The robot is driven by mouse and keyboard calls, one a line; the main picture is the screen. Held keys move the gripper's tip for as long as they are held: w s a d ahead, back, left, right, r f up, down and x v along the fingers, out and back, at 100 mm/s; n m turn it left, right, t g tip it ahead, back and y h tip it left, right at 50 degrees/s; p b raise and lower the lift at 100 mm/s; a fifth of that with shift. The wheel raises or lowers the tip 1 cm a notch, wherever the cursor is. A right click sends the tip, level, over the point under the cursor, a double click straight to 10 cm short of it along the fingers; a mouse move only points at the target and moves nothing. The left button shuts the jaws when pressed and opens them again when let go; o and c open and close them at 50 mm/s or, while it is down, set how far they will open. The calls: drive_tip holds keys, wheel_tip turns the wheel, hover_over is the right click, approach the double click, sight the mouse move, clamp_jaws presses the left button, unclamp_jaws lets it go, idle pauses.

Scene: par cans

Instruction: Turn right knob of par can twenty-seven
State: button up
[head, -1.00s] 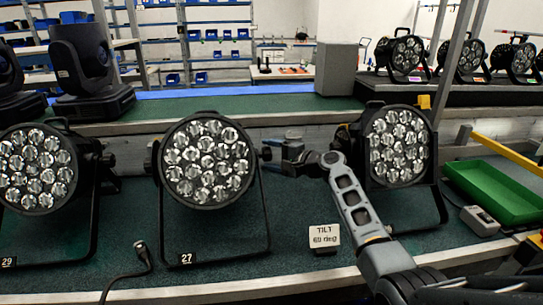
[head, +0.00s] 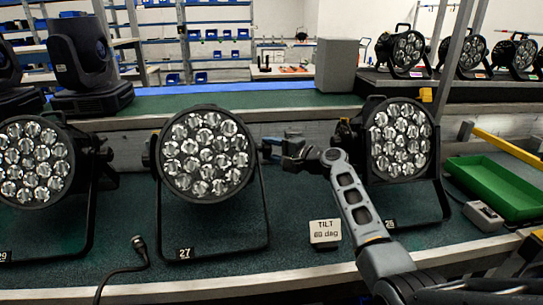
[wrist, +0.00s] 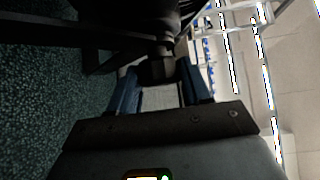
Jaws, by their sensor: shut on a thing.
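Par can twenty-seven (head: 206,153) stands in the middle of the head view, a round black lamp with several clear lenses in a floor yoke marked 27 (head: 184,253). My gripper (head: 268,149) reaches in from the right to the lamp's right side. The right knob is mostly hidden by the fingers there. In the wrist view my gripper's two blue fingers (wrist: 160,86) stand either side of the dark knob (wrist: 161,68) and are shut on it. The black lamp body and yoke show just beyond.
Another par can (head: 400,140) stands close to the right of my arm, and one (head: 35,162) to the left. A TILT sign (head: 325,232) stands on the bench below my wrist. A black cable (head: 138,262) lies in front. A green tray (head: 495,188) is at the right.

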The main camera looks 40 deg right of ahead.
drive_tip(key=shift+f+n+t+b, duration=0.55)
drive_tip(key=shift+n+t+b, duration=0.5)
drive_tip(key=shift+b, duration=3.9)
drive_tip(key=shift+r+n+t+y+b, duration=0.25)
drive_tip(key=shift+t+y+b, duration=0.15)
drive_tip(key=shift+b, duration=0.75)
drive_tip(key=o, duration=1.1)
drive_tip(key=shift+v, duration=3.9)
